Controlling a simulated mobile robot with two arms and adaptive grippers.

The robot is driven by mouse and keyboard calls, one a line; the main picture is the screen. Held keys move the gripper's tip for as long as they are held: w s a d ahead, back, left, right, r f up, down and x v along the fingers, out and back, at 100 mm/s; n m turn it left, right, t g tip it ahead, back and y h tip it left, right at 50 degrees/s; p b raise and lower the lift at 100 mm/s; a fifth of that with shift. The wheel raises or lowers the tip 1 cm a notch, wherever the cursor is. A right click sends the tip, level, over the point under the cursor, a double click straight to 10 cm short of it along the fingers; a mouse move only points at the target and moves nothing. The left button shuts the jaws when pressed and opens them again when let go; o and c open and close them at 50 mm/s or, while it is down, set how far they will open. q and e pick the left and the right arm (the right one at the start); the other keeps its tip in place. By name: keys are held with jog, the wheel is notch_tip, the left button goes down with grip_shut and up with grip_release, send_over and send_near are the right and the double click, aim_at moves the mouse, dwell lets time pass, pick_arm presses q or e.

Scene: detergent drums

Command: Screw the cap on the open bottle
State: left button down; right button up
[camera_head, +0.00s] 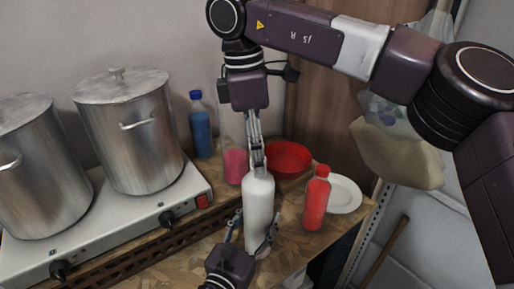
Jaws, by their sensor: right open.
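A white bottle (259,205) stands upright on the worktop near the middle of the view. My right gripper (257,165) points down from above, open, with its fingers at the top of the white bottle. The fingers cover the bottle's mouth, so I cannot tell whether a cap is on it or between the fingers. My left gripper (257,214) comes in from the bottom, with one finger on each side of the white bottle's body. The fingers are close to its sides, but I cannot tell whether they press on it.
A red-capped red bottle (316,203) and white plate (343,195) are right of the white bottle. A red bowl (287,158), pink bottle (235,165) and blue bottle (201,130) stand behind. A hotplate (125,225) carries two steel pots (130,130) at left.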

notch_tip(320, 180, up, 12)
jog(key=a, duration=0.1)
jog(key=shift+a, duration=0.25)
dwell(0.4)
pick_arm(q)
jog(key=c, duration=0.8)
grip_release()
jog(key=v, duration=1.2)
pick_arm(e)
jog(key=shift+f, duration=0.1)
